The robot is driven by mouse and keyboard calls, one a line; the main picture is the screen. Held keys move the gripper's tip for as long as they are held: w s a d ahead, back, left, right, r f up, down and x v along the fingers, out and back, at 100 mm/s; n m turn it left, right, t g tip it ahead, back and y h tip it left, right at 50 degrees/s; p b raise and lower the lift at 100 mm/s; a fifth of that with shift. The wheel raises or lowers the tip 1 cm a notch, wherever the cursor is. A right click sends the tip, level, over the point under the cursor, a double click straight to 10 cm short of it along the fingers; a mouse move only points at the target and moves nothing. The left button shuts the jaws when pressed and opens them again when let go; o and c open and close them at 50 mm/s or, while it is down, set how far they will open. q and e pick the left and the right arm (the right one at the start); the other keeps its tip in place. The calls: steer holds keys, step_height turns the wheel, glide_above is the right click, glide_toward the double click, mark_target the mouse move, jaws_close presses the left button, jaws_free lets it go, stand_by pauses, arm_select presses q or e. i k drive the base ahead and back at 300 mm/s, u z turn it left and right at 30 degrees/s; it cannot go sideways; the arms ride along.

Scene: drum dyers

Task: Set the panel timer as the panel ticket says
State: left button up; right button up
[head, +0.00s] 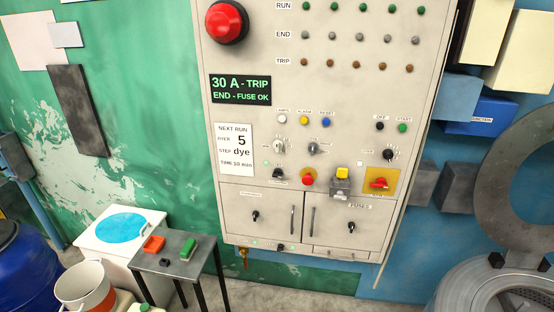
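The panel ticket (234,149) is a white card at the left of the beige control panel (345,90). It reads NEXT RUN, DYER 5, STEP dye, TIME 10 min. Two grey rotary knobs with tick marks, a left one (279,147) and a middle one (313,149), sit right of the ticket. A black knob (388,155) with marks around it sits further right. Their labels and settings are too small to read, so I cannot tell which is the timer. Neither of my grippers is in view.
A dark display (240,89) reads 30 A - TRIP, END - FUSE OK. The panel also has a big red button (227,22), a small red button (308,180) and a red switch on a yellow plate (379,184). A small table (176,256) stands at lower left.

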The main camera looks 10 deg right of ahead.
mark_target(278, 144)
steer(key=u, duration=0.45)
steer(key=i, duration=1)
steer(key=z, duration=0.35)
